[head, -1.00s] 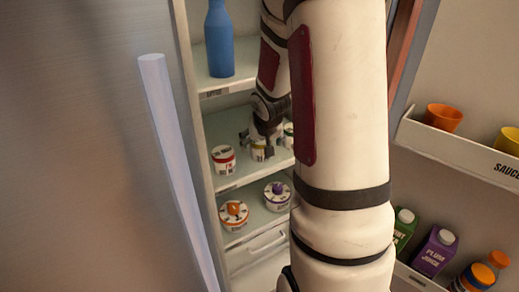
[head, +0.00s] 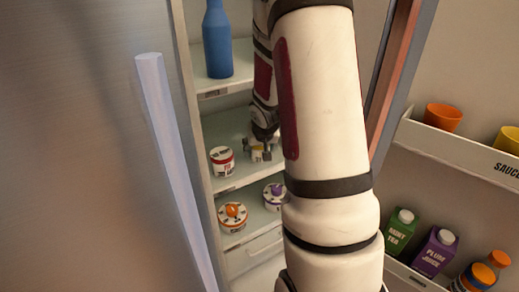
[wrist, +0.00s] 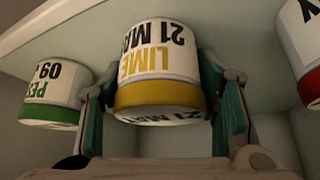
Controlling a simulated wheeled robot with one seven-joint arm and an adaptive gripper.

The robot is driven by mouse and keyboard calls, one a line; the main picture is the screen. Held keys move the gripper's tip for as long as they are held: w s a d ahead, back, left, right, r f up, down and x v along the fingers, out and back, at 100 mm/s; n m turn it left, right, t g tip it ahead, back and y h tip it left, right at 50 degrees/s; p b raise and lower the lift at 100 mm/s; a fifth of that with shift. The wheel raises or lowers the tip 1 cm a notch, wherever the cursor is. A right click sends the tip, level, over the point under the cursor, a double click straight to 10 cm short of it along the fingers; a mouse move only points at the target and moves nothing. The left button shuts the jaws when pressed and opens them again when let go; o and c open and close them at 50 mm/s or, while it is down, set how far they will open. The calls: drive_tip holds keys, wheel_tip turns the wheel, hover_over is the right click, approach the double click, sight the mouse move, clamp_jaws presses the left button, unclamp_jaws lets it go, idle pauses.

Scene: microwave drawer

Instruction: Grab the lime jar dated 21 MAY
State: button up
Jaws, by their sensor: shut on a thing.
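The lime jar (wrist: 158,70) is white with a yellow lid band and reads LIME 21 MAY, upside down in the wrist view. My gripper (wrist: 160,98) is shut on it, one finger on each side. In the head view the lime jar (head: 257,156) is on the middle fridge shelf, partly covered by my gripper (head: 262,148). I cannot tell whether it still touches the shelf.
A green-banded jar (wrist: 52,95) stands close on one side and a red-banded jar (wrist: 305,50) on the other. The red-banded jar (head: 222,160) also shows in the head view. Orange-topped (head: 233,216) and purple-topped (head: 274,195) jars sit below. The fridge door (head: 80,150) is at left.

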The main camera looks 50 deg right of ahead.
drive_tip(key=shift+r, duration=0.1)
drive_tip(key=shift+r, duration=0.65)
wheel_tip(320, 180, up, 2)
drive_tip(key=shift+d+r+p, duration=0.1)
drive_tip(key=shift+r+p, duration=0.05)
drive_tip(key=shift+p, duration=0.3)
drive_tip(key=s+a+r+p, duration=0.1)
drive_tip(key=s+a+p, duration=0.4)
drive_tip(key=s, duration=0.8)
drive_tip(key=a, duration=0.3)
drive_tip(key=shift+s, duration=0.4)
